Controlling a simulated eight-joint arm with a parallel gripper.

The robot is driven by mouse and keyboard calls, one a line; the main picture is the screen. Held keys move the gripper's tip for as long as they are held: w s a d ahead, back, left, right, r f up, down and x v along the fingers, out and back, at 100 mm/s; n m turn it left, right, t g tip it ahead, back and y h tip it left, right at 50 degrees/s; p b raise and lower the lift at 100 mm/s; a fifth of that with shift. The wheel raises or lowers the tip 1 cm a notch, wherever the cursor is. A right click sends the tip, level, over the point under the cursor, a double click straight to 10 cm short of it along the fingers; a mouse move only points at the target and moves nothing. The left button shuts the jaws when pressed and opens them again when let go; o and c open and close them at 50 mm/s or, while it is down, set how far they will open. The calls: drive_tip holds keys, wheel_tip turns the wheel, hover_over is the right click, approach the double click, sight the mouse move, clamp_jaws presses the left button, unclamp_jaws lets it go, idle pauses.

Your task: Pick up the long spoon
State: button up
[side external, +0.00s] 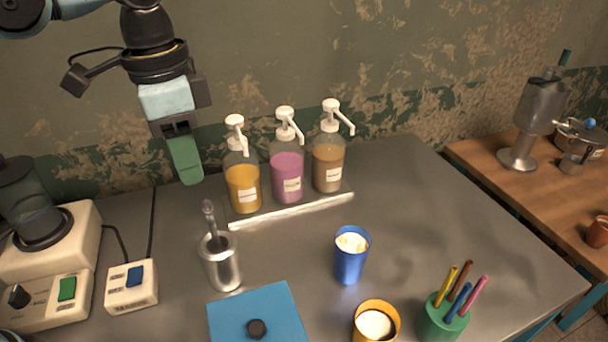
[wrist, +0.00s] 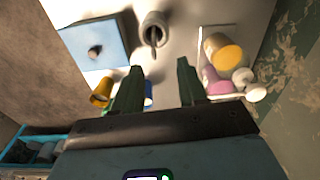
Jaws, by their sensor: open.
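The long spoon (side external: 209,219) stands in a metal cylinder (side external: 223,268) on the grey table, its handle rising above the rim. In the wrist view the spoon (wrist: 154,36) shows in the cylinder's mouth (wrist: 156,19), beyond my fingertips. My gripper (side external: 187,166) hangs in the air above the table, higher than the spoon and to its left in the side view. In the wrist view its two fingers (wrist: 160,72) are apart with nothing between them. The spoon's lower end is hidden inside the cylinder.
Three pump bottles (side external: 287,174) stand on a tray (side external: 292,211) right of the cylinder. A blue cup (side external: 349,266), an orange cup (side external: 362,332) and a green holder with sticks (side external: 441,321) stand in front. A switch box (side external: 131,297) is at left.

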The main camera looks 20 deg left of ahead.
sight(208, 211)
drive_tip(key=shift+d+r+m+g, duration=0.3)
drive_tip(key=shift+d+m, duration=0.1)
drive_tip(key=shift+d, duration=0.25)
drive_tip(key=shift+f, duration=6)
drive_tip(key=shift+c, duration=0.4)
clamp_jaws()
